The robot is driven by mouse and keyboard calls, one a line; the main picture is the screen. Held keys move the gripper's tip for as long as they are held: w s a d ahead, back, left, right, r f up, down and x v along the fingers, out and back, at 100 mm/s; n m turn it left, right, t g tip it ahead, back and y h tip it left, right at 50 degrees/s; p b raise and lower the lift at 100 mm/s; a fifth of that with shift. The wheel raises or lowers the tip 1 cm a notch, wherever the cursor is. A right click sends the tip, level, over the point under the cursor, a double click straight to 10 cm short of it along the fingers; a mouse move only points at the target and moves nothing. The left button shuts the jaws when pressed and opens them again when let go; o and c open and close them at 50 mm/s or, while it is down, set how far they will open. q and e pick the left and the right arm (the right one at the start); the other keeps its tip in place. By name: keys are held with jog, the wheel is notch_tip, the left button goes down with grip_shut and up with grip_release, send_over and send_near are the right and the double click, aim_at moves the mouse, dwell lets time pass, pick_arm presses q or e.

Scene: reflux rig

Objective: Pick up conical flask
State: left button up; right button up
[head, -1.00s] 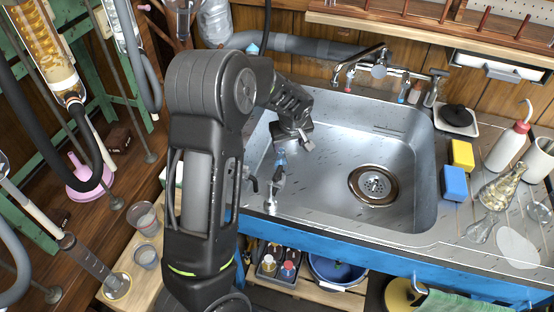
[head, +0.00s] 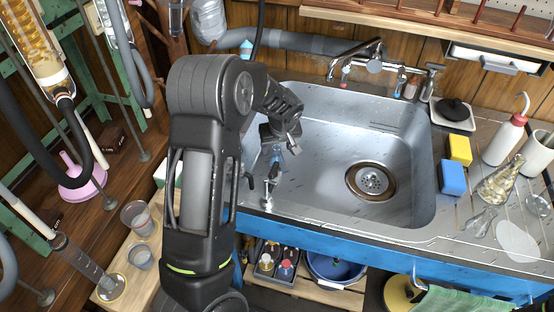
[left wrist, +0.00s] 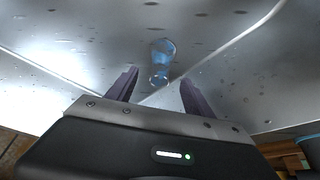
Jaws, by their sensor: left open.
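A conical flask with amber contents (head: 497,183) stands on the drainboard right of the sink in the head view. A clear, empty-looking glass flask (head: 480,221) is beside it, nearer the front edge. My left gripper (head: 279,148) is over the left part of the sink, far from both flasks. My right gripper is not in view.
The steel sink (head: 415,200) has a drain (head: 371,181) and taps behind it. Blue (head: 453,177) and yellow (head: 460,150) sponges and a red-capped wash bottle (head: 504,140) stand near the flasks. Beakers (head: 138,218) are on the wooden surface at left.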

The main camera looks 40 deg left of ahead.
aim_at(276, 153)
pick_arm(q)
jog(key=shift+x, duration=2.7)
jog(key=shift+d, duration=0.25)
jog(key=shift+s, duration=0.1)
grip_shut()
